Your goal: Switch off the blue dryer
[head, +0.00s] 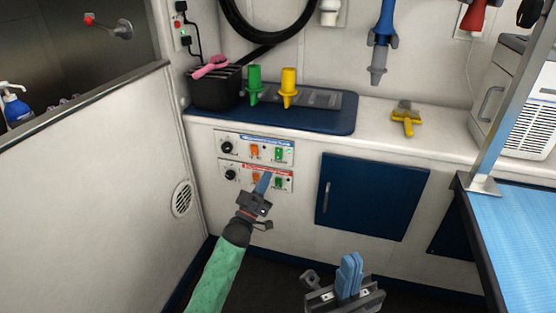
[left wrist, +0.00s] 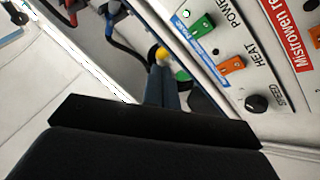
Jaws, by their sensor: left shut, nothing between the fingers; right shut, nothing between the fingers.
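The blue dryer (head: 383,38) hangs on the back wall. On the cabinet front, the upper control panel has a blue label strip (head: 265,140), also in the left wrist view (left wrist: 204,53). It carries a black speed knob (head: 227,147), an orange heat switch (head: 254,152) and a green power switch (head: 278,154), which shows in the left wrist view (left wrist: 200,25). I cannot tell the switch's position. My left gripper (head: 265,178) is shut and empty, overlapping the lower panel in the head view and apart from the green switch. My right gripper (head: 350,268) is shut and empty, lower right.
The lower panel has a red label strip (head: 268,173) and similar controls. A red dryer (head: 476,14) hangs right. A blue cabinet door (head: 372,195) and grooming table (head: 525,220) lie right.

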